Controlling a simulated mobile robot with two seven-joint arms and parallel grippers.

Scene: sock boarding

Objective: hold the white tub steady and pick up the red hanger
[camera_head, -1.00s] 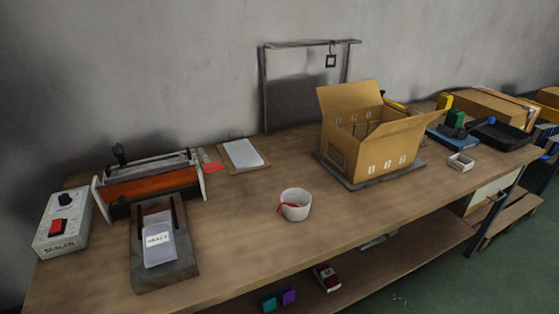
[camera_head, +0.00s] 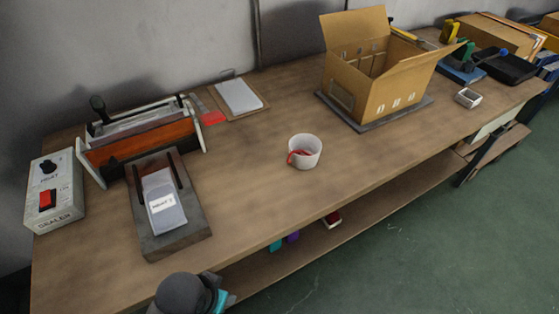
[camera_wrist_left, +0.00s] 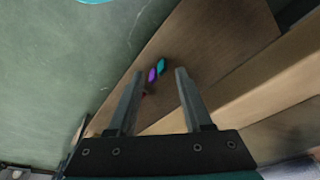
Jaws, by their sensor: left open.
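The white tub (camera_head: 312,146) stands upright near the middle of the workbench, close to its front edge. Red pieces (camera_head: 301,153) show inside it, and a red part shows at its left rim. They look like the red hanger, but I cannot tell how many there are. My left gripper (camera_wrist_left: 160,72) is open and empty in the left wrist view, pointing at the lower shelf beneath the bench, away from the tub. Part of my left arm shows at the bottom of the head view. My right gripper is not in view.
A sealer (camera_head: 140,140) and a grey stand with bags (camera_head: 168,240) are on the left of the workbench (camera_head: 250,190). An open cardboard box (camera_head: 400,88) is behind and right of the tub. A small white box (camera_head: 468,98) is further right. Bench around the tub is clear.

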